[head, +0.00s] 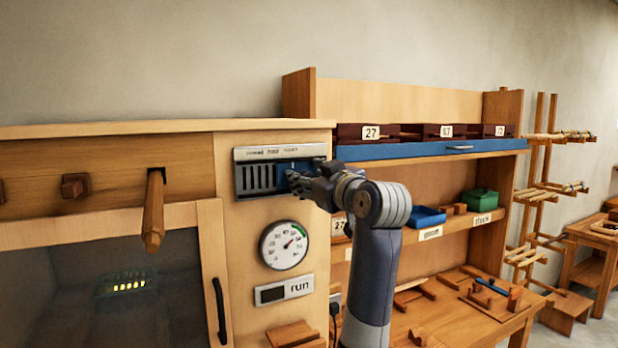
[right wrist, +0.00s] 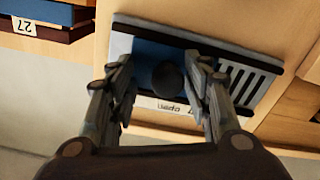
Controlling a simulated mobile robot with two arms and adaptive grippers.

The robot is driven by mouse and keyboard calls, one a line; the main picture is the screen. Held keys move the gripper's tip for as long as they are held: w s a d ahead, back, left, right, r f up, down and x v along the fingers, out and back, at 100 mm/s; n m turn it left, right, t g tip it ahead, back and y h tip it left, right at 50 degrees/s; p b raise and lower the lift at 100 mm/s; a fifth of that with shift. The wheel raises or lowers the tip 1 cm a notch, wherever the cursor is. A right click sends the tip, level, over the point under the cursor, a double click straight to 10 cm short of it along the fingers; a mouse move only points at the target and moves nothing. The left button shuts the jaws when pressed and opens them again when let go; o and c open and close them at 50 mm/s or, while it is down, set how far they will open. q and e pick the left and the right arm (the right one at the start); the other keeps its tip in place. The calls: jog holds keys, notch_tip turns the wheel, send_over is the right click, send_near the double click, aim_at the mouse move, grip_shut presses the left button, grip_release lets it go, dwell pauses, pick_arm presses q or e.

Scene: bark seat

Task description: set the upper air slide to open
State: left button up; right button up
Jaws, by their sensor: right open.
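The upper air slide (head: 255,180) is a grey metal panel high on the wooden cabinet front, with dark vertical slots bare at its left and a blue plate at its right. A strip of small lettering runs along its top. In the right wrist view, seen upside down, the blue plate (right wrist: 145,53) carries a round black knob (right wrist: 168,80), and a label (right wrist: 170,106) seems to read "open". My right gripper (head: 294,181) is at the blue plate. Its fingers (right wrist: 166,90) are open, one on each side of the knob; I cannot tell whether they touch it. My left gripper is out of view.
Below the slide are a round dial (head: 284,246) and a "run" panel (head: 286,290). A wooden peg handle (head: 153,212) sticks out to the left, above a glass door (head: 110,285). Shelving with a blue-fronted shelf (head: 430,151) and bins stands close on the right.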

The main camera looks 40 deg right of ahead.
jog(key=shift+s+a, duration=0.2)
jog(key=v, duration=1.1)
jog(key=shift+s, duration=0.3)
jog(key=shift+d+f, duration=0.1)
jog(key=shift+d, duration=0.05)
